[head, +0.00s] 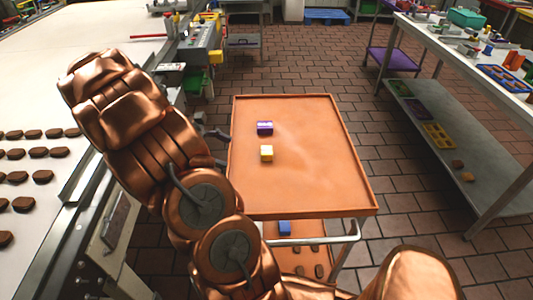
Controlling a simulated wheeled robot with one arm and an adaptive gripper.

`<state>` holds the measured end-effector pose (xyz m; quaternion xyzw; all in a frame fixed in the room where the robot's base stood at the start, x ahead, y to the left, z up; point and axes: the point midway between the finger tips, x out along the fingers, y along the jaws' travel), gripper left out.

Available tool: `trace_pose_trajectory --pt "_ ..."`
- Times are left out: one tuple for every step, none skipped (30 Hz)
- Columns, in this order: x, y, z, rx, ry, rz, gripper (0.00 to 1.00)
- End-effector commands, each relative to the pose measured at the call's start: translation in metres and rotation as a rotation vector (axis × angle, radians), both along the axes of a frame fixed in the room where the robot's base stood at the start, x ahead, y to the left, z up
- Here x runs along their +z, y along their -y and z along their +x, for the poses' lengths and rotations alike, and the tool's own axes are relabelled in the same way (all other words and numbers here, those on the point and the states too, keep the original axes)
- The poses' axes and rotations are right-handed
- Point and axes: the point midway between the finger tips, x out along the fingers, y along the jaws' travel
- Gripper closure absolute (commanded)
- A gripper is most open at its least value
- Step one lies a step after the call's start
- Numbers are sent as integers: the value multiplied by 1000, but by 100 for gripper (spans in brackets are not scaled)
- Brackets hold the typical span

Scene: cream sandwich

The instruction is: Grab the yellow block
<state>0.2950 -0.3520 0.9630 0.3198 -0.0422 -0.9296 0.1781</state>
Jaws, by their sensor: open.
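The yellow block (266,153) lies on the orange-brown tray top (315,160) of a cart, left of its middle. A purple block (265,128) lies just behind it, apart from it. My gripper (216,134) shows only in part as dark fingers at the tray's left edge, mostly hidden behind my copper arm. It is open, left of the yellow block and apart from it. Nothing shows between its fingers.
The tray has a raised rim, and its right side is clear. A blue block (285,228) sits on the cart's lower shelf. A conveyor (60,80) with brown pieces runs at left. A metal table (470,75) with several items stands at right.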

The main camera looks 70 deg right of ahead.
Motion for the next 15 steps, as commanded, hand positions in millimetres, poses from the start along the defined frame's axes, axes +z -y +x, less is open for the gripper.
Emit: trace_pose_trajectory --pt "-8 14 -1 4 -35 7 19" --pt "-12 21 -1 10 -55 10 19" --pt "-17 31 -2 17 -81 17 19" --pt "-21 38 -2 23 -98 20 19" --pt "-25 45 -2 28 -115 25 19" --pt "-31 54 -3 35 -139 33 19" --pt "-35 61 -4 40 -158 39 19" --pt "-39 67 -5 44 -174 45 19" --pt "-44 75 -6 50 -194 51 19" --pt "-48 80 -7 54 -208 59 19" --pt "-52 85 -7 58 -221 63 19" --pt "-56 91 -8 63 -237 68 19" --pt "-58 95 -9 66 -247 73 19" --pt "-61 98 -10 69 -257 78 19" --pt "-65 101 -11 72 -268 83 19"
